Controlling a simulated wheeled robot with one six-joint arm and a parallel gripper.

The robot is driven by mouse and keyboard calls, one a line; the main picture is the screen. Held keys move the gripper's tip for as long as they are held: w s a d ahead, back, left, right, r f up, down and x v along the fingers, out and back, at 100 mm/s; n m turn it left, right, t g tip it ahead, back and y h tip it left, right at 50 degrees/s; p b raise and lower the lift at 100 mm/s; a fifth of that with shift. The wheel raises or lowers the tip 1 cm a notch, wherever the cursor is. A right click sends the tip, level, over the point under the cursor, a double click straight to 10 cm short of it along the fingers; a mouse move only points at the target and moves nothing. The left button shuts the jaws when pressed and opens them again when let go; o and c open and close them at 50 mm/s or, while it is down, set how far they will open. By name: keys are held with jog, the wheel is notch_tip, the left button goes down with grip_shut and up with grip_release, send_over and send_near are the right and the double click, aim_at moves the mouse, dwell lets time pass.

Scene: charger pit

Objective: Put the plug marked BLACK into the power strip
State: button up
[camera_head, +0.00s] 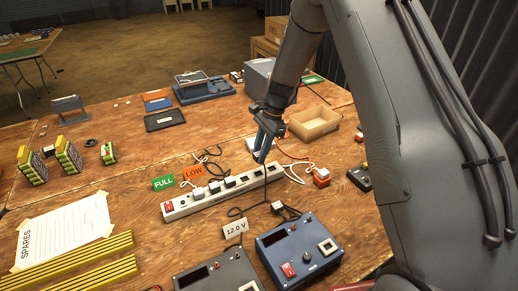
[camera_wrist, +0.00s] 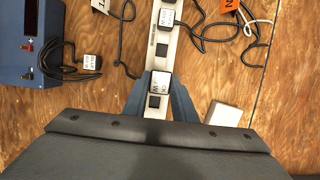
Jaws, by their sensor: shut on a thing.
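The white power strip (camera_head: 205,203) lies across the wooden table, with a red switch at its left end. My gripper (camera_head: 262,152) is over its right end. In the wrist view my blue fingers (camera_wrist: 160,97) are shut on a white plug (camera_wrist: 160,81) over the power strip (camera_wrist: 154,64). Its printed label is only partly readable, and I cannot tell whether it is seated. Another labelled plug (camera_wrist: 167,17) sits farther along the strip. Dark square sockets show on either side of the held plug. A loose labelled plug (camera_wrist: 92,62) lies on the table beside the strip.
A blue power unit (camera_head: 299,246) and a grey unit (camera_head: 215,272) stand in front. FULL (camera_head: 163,183) and LOW (camera_head: 194,173) tags stand behind the strip. Loose cables lie around it.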

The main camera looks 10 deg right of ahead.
jog(key=shift+f+b, duration=1.25)
jog(key=shift+f, duration=1.55)
jog(key=shift+f, duration=0.5)
dwell(0.9)
jog(key=o, duration=1.5)
jog(key=shift+s, duration=0.1)
jog(key=shift+r+p, duration=2)
jog(key=shift+r, duration=1.8)
